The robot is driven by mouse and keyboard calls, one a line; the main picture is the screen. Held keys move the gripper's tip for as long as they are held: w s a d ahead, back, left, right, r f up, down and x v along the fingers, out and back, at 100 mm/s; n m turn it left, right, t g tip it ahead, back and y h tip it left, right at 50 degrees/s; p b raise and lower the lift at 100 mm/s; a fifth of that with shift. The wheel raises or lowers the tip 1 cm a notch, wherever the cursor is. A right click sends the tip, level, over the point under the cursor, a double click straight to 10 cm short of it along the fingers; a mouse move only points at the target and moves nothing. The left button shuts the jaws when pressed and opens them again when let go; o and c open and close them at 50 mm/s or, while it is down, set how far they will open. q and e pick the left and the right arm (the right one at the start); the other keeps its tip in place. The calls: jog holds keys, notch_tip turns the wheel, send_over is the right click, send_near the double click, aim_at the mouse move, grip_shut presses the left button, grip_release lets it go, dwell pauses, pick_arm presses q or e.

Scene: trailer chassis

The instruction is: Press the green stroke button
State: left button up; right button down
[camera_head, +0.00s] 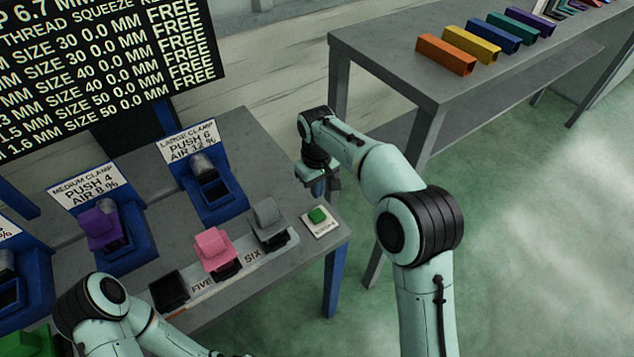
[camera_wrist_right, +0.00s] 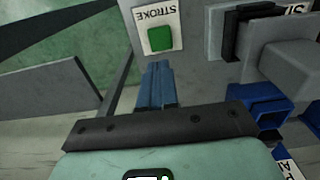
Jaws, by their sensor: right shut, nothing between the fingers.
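The green stroke button (camera_head: 317,215) sits on a small white plate (camera_head: 325,229) near the right corner of the grey workbench. It also shows in the right wrist view (camera_wrist_right: 160,38), beside the printed word STROKE. My right gripper (camera_head: 319,188) is above the bench edge, just behind the button in the head view. In the right wrist view its blue fingers (camera_wrist_right: 157,72) are together and empty, pointing toward the button, with a gap showing in the picture. My left arm enters at the lower left, but its gripper is outside the frame.
A grey block (camera_head: 269,219) and a pink block (camera_head: 215,249) stand in dark holders left of the button. The blue large clamp stand (camera_head: 228,206) and medium clamp stand (camera_head: 141,244) are farther back. A side table (camera_head: 380,50) carries coloured bars. Open floor lies right.

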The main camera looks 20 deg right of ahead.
aim_at(317, 213)
notch_tip(317, 213, down, 9)
jog(key=shift+r+b, duration=0.15)
jog(key=shift+b, duration=0.2)
pick_arm(q)
jog(key=shift+s+f, duration=0.45)
jog(key=shift+f, duration=0.15)
